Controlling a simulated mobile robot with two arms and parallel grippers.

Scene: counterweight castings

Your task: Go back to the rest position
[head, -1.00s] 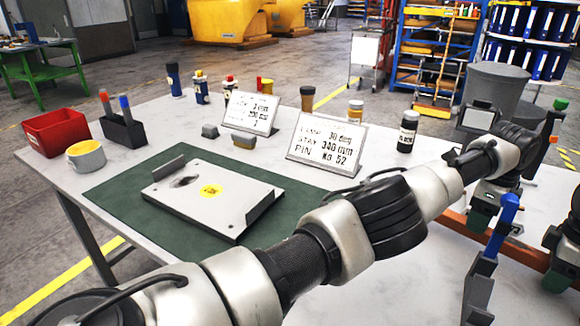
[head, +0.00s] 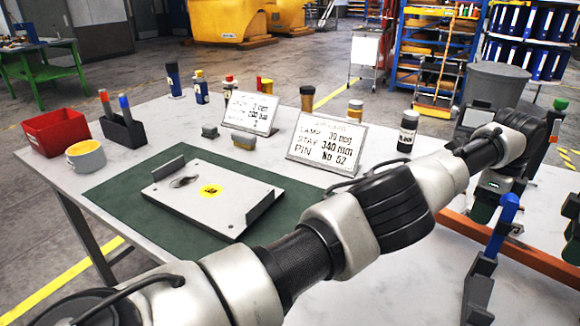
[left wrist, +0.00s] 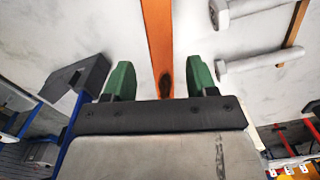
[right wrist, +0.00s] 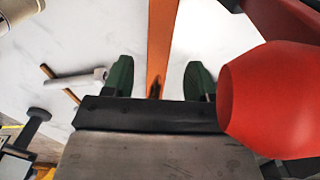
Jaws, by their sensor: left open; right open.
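My left gripper (head: 488,196) is at the right of the head view, above the table by an orange bar (head: 530,258). In the left wrist view its green fingers (left wrist: 160,82) are apart with nothing held. The orange bar (left wrist: 158,40) runs below and between them. My right gripper is barely visible at the right edge of the head view. In the right wrist view its green fingers (right wrist: 158,80) are apart and empty, and the orange bar (right wrist: 162,35) shows between them. I cannot tell the exact height of either gripper above the bar.
A grey plate (head: 215,212) lies on a green mat (head: 120,195). Two signs (head: 327,142) stand behind it. A blue-topped dark stand (head: 482,272) is near the left gripper. White bolts (left wrist: 255,65) lie nearby. A red rounded object (right wrist: 275,100) is close beside the right gripper.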

